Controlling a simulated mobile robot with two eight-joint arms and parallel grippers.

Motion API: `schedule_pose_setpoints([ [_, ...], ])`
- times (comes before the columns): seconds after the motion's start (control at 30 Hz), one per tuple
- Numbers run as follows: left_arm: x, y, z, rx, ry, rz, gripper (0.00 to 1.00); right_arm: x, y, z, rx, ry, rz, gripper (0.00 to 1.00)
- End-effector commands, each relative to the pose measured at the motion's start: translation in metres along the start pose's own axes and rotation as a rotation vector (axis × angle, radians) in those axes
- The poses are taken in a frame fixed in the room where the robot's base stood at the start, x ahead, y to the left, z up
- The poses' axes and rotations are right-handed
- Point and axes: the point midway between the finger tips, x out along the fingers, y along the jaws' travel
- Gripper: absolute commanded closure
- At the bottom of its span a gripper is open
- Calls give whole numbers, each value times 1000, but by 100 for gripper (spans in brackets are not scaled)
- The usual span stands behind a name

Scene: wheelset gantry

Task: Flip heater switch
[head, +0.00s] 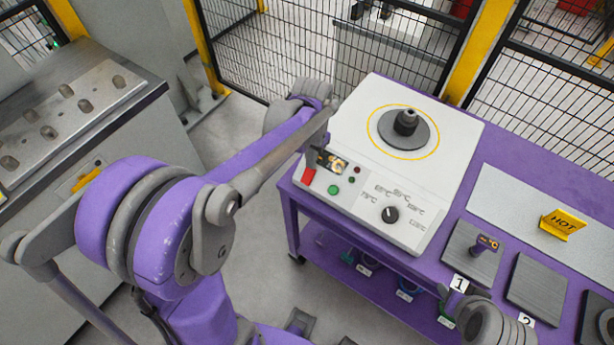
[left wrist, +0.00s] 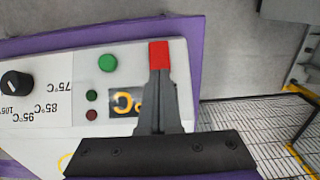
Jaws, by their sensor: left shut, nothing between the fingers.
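The heater is a white box (head: 455,135) on a purple table, with a dial knob (head: 390,214), a green button (head: 333,190) and a small display (head: 335,163). Its red switch (head: 309,177) is at the panel's left end. My left gripper (head: 314,158) is shut and empty, right at the switch. In the left wrist view, the closed fingertips (left wrist: 159,76) line up with the red switch (left wrist: 159,54) and overlap its end. I cannot tell whether they touch it or which way it is set. The green button (left wrist: 107,63) is beside it. My right gripper is not in view.
A dark round plate with a spindle (head: 407,122) sits on the heater's top. A yellow HOT sign (head: 562,224) and dark square pads (head: 536,287) are to the right. A black mesh fence (head: 262,48) stands behind. A grey metal bench (head: 62,115) is at left.

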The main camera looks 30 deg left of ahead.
Motion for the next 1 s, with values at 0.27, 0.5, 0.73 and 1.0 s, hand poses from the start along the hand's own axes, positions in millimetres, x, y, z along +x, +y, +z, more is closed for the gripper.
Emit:
schedule_pose_setpoints([
  [0.27, 5, 0, 0, 0, 0, 0, 100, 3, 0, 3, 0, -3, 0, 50],
  [0.5, 8, 0, 0, 0, 0, 0, 100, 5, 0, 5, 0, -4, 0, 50],
  [0.73, 10, 0, 0, 0, 0, 0, 100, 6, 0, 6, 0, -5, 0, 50],
  [1.0, -4, 0, 0, 0, 1, 0, 100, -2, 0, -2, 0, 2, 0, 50],
])
